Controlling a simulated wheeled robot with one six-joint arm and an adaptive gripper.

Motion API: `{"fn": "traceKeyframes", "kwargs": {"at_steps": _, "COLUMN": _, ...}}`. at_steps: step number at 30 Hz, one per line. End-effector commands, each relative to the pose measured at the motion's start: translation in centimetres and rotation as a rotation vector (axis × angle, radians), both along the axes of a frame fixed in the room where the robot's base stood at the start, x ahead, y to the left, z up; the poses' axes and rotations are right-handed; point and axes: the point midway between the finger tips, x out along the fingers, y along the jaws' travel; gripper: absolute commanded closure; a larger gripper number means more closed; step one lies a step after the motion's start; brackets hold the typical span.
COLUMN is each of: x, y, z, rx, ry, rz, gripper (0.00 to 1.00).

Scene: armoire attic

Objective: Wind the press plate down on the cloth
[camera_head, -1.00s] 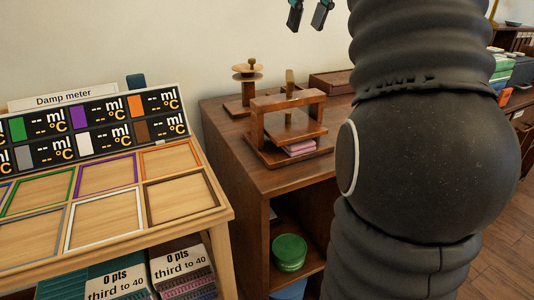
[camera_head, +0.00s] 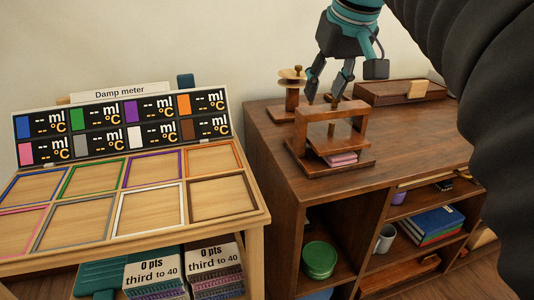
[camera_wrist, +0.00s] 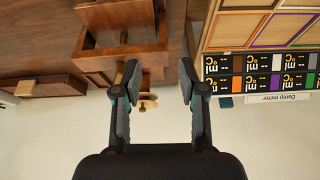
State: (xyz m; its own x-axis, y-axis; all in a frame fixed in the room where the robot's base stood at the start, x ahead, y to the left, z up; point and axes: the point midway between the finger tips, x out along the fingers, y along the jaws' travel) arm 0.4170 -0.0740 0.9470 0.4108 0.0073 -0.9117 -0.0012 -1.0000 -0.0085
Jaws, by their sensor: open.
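The wooden press (camera_head: 301,132) stands on the dark wooden cabinet, and its upright frame also shows upside down in the wrist view (camera_wrist: 125,52). Its press plate (camera_head: 330,143) is a flat board inside the frame. The folded pink cloth (camera_head: 341,159) lies under the plate; whether they touch I cannot tell. My gripper (camera_head: 322,99) is open, pointing down just over the top of the press. In the head view a finger largely hides the handle.
A round-topped wooden stand (camera_head: 292,84) is just behind the press. A wooden box (camera_head: 400,93) lies at the cabinet's back right. The cabinet top (camera_head: 425,135) right of the press is clear. A damp meter board (camera_head: 120,125) with framed squares stands to the left.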

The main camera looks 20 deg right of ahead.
Motion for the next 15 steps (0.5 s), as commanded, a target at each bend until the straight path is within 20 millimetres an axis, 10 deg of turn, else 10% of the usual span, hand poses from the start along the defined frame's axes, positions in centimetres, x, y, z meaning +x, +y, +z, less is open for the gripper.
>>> {"fn": "traceKeyframes", "kwargs": {"at_steps": 15, "x": -3.7, "y": 3.5, "z": -7.0, "rx": -0.004, "ry": -0.019, "rz": -0.012, "gripper": 0.58}}
